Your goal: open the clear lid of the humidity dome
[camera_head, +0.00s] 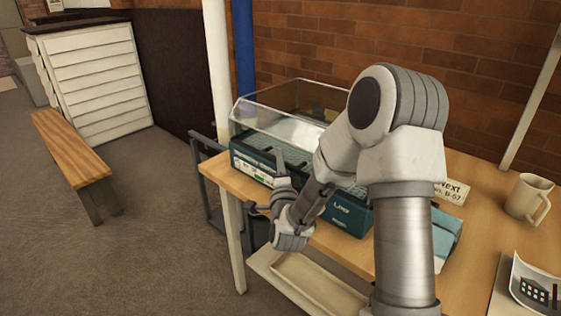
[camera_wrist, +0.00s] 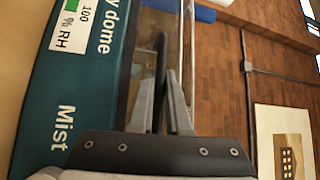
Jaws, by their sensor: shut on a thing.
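The humidity dome has a teal base (camera_head: 343,218) standing on the wooden table, with a clear lid (camera_head: 262,122) over it. My gripper (camera_head: 281,166) is at the front side of the dome, its fingers pointing up. The base's teal front (camera_wrist: 85,100) shows beside the fingers there, with a "100 % RH" label and the word "Mist". My arm hides the dome's right part. I cannot tell whether the lid is raised from the base.
The wooden table (camera_head: 475,215) carries a sign card (camera_head: 451,191), a mug (camera_head: 529,198) and a printed sheet (camera_head: 533,285) at right. A white pole (camera_head: 219,75) and a blue pipe (camera_head: 243,50) stand behind the dome. A bench (camera_head: 71,148) stands at left beyond open floor.

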